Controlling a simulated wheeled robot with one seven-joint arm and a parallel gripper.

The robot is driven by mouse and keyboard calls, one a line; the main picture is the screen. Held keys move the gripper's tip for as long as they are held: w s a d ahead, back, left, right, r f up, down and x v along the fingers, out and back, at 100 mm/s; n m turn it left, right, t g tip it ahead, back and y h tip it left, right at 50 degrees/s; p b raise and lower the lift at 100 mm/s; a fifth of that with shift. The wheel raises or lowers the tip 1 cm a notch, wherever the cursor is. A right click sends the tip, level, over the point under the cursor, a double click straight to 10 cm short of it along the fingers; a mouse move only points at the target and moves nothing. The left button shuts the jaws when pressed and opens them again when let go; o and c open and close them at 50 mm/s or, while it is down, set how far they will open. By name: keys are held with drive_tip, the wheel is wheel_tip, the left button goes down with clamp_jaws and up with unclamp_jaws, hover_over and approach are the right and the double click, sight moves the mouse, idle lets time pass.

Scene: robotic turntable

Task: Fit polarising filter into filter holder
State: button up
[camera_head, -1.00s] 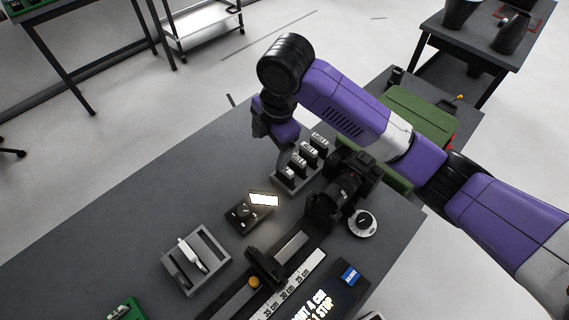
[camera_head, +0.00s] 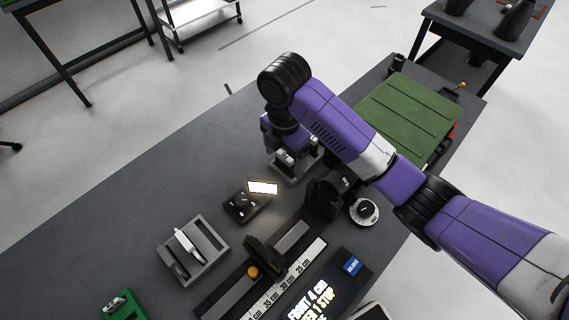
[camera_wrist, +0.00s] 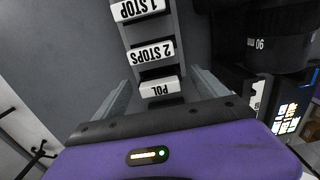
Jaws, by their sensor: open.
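The polarising filter (camera_wrist: 158,88), with a white tab marked POL, stands in the nearest visible slot of a grey rack (camera_wrist: 133,33) in the wrist view. My gripper (camera_wrist: 160,80) is open, with one finger on each side of the POL tab; I cannot tell whether either finger touches it. In the head view my gripper (camera_head: 288,158) is low over the rack (camera_head: 290,180) and hides most of it. A dark upright bracket (camera_head: 322,200) stands by the camera at the rail's far end; I cannot tell whether it is the filter holder.
Filters marked 2 STOPS (camera_wrist: 151,51) and 1 STOP (camera_wrist: 138,9) share the rack. The black camera (camera_wrist: 265,45) is close on the right. A small lit panel (camera_head: 262,187), a grey tray (camera_head: 193,252) and a round dial (camera_head: 364,211) stand nearby.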

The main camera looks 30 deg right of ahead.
drive_tip(key=c, duration=1.4)
drive_tip(key=shift+c, duration=0.2)
